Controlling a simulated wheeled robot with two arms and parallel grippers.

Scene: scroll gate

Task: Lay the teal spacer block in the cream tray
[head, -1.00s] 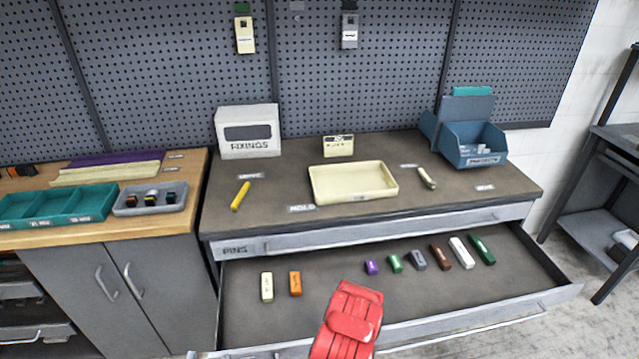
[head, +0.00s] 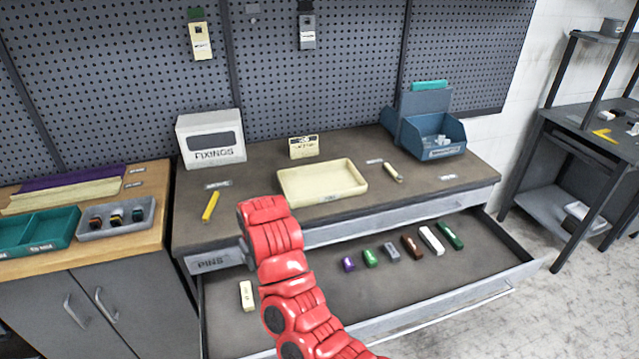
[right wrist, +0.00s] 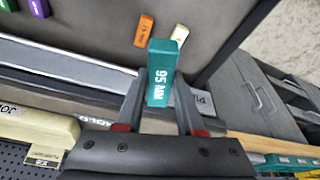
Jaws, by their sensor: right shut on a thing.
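The cream tray (head: 320,182) lies empty on the grey worktop above the open drawer. Part of it also shows at the lower left of the right wrist view (right wrist: 32,128). My right gripper (right wrist: 155,105) is shut on the teal spacer block (right wrist: 162,72), marked 95 MM, which sticks out beyond the fingertips. In the head view my red right arm reaches up over the drawer to the left of the tray and hides the gripper's jaws and the block. My left gripper is in no view.
The open drawer (head: 400,290) holds several coloured blocks, including a cream one (head: 246,296) and an orange one (right wrist: 144,30). A yellow marker (head: 211,206), a card stand (head: 304,147) and a blue bin (head: 432,135) stand around the tray.

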